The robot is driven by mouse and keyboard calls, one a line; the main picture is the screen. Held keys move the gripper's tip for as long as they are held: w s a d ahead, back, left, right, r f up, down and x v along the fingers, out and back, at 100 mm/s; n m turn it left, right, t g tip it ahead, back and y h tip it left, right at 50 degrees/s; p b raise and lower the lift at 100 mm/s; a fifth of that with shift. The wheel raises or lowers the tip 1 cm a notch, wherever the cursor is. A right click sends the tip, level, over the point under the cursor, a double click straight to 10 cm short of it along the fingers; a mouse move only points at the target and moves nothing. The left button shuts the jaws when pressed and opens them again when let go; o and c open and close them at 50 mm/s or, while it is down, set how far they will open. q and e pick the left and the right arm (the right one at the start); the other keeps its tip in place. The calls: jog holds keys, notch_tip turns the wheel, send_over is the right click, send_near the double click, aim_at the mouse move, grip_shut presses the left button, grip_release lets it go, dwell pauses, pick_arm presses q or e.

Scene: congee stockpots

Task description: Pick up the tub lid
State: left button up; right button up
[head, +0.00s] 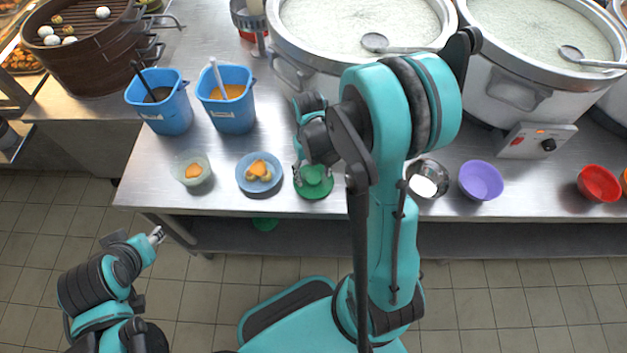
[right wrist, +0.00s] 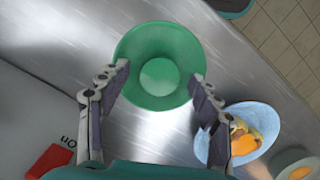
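The tub lid appears to be the round green piece (head: 314,187) on the steel counter. In the right wrist view the green lid (right wrist: 137,42) has a wide rim and a paler round middle. My right gripper (head: 312,170) is above the lid in the head view. In the right wrist view my right gripper (right wrist: 160,76) is open, its fingers on either side of the lid's middle with nothing held. Whether the fingers touch the lid cannot be told. My left gripper (head: 157,236) is low at the left, away from the counter; its opening is too small to judge.
A blue bowl of food (head: 243,178) stands left of the lid, with a pale tub (head: 203,178) beyond it. Blue containers (head: 231,116), stockpots (head: 510,96) and a steamer (head: 95,68) stand behind. A metal bowl (head: 438,168), purple bowl (head: 481,182) and red bowl (head: 599,184) are to the right.

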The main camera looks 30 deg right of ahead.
jog(key=c, duration=0.8)
pick_arm(q)
jog(key=shift+r, duration=0.1)
pick_arm(e)
jog(key=shift+r, duration=0.15)
